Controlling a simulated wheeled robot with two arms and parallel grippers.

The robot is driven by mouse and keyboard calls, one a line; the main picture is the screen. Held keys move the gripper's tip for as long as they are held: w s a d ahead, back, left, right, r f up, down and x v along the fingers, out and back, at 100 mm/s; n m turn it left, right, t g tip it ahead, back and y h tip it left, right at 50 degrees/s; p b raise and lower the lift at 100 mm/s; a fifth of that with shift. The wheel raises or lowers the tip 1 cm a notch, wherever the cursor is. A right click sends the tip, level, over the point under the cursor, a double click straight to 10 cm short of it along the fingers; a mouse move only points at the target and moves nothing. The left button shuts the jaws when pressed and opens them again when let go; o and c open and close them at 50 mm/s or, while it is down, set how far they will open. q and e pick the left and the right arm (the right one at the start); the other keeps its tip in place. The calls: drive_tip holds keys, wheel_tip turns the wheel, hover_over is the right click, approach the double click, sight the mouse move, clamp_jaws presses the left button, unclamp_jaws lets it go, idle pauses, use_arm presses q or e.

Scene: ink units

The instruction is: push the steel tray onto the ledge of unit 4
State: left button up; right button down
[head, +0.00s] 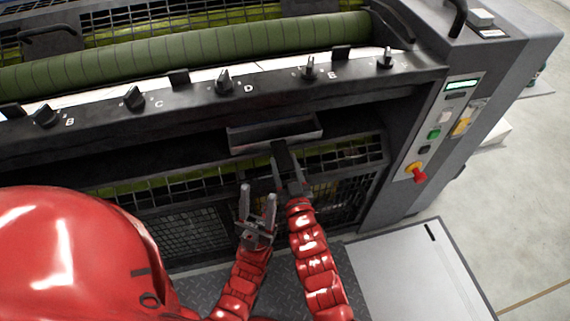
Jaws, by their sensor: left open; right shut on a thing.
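The steel tray (302,136) is a shallow dark grey box in the recess below the knob rail, at the middle of the ink unit. My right gripper (279,150) is at the tray's front wall and shut on it; its fingers cover part of that wall. My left gripper (257,198) is open and empty, with its fingers pointing up, below and left of the right one. It is apart from the tray. A ledge under the tray cannot be made out clearly, and no unit number is readable.
A rail with several lettered black knobs (223,83) runs above the tray, below a green roller (190,50). Mesh guards (185,225) lie below. A control panel with a red stop button (415,171) stands at right. A light grey platform (410,275) is at lower right.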

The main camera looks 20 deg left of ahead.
drive_tip(key=shift+w+a, duration=0.2)
drive_tip(key=shift+w, duration=0.05)
idle(0.5)
drive_tip(key=shift+c, duration=0.8)
unclamp_jaws()
drive_tip(key=p+v, duration=0.7)
drive_tip(key=v, duration=2.1)
drive_tip(key=shift+s+d+p, duration=0.15)
drive_tip(key=shift+d+p, duration=0.05)
drive_tip(key=shift+p, duration=0.2)
